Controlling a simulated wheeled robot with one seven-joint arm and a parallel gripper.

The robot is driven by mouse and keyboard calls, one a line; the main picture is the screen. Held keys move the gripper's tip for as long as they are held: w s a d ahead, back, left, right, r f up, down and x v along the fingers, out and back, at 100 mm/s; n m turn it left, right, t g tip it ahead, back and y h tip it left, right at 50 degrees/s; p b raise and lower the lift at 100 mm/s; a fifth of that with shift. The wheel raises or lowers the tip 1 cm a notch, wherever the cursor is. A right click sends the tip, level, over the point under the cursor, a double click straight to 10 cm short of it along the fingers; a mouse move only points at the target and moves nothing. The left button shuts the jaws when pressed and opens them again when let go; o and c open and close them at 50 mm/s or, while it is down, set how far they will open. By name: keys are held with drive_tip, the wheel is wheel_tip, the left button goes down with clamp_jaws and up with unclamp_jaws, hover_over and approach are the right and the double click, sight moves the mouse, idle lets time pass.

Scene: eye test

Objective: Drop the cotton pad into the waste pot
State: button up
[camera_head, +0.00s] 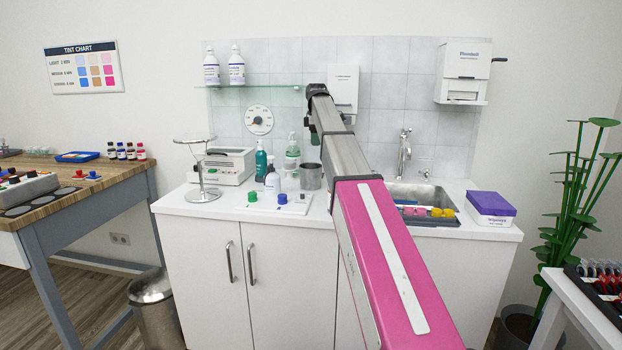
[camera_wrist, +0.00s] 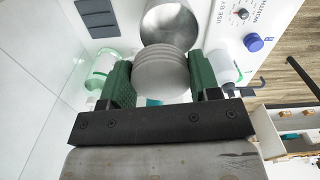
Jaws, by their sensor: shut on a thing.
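The cotton pad (camera_wrist: 162,72) is a pale, round, ridged thing in the wrist view. My gripper (camera_wrist: 161,78) is shut on it, with one green finger on each side. A round steel pot, which I take as the waste pot (camera_wrist: 168,20), opens just beyond the pad, and the pad overlaps its near rim in the picture. How high the pad is above the rim is hard to tell. The steel pot (camera_head: 311,176) stands upright on the white counter in the head view. There my arm hides most of my gripper, and the pad does not show.
A white pump bottle (camera_head: 272,180) and a green bottle (camera_head: 261,162) stand left of the pot. A blue knob (camera_head: 282,198) sits on a white panel in front. A sink (camera_head: 430,194) and a purple-lidded box (camera_head: 490,208) are at right. A glass shelf (camera_head: 258,86) hangs above.

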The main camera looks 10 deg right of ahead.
drive_tip(key=shift+f, duration=1.9)
drive_tip(key=o, duration=1)
drive_tip(key=shift+r, duration=0.15)
wheel_tip(320, 180, up, 10)
drive_tip(key=shift+f, duration=0.1)
drive_tip(key=shift+r, duration=0.35)
